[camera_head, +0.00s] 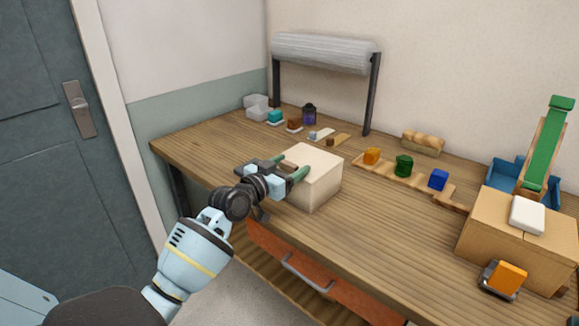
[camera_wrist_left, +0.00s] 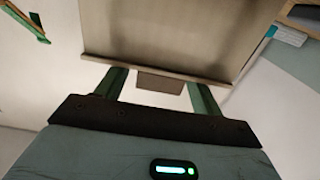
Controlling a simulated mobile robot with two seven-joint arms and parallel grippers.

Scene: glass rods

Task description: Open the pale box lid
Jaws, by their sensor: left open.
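The pale box (camera_head: 318,182) stands near the front edge of the wooden table, with its pale lid (camera_head: 316,160) down on top. In the left wrist view the box (camera_wrist_left: 165,35) fills the upper middle, with a thin lid rim along its near edge. A small brown tab (camera_wrist_left: 160,82) sticks out below that rim. My left gripper (camera_head: 291,166) is at the box's left side, its green fingers apart. In the wrist view the tab lies between the fingers, with gaps on both sides. The fingertips are partly hidden by the rim. My right gripper is out of view.
Coloured blocks on a wooden board (camera_head: 412,183) stand to the right of the box. A cardboard box (camera_head: 490,233) is at the far right. Small items and a dark jar (camera_head: 309,115) stand behind. The table (camera_head: 350,240) is bare in front of the box.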

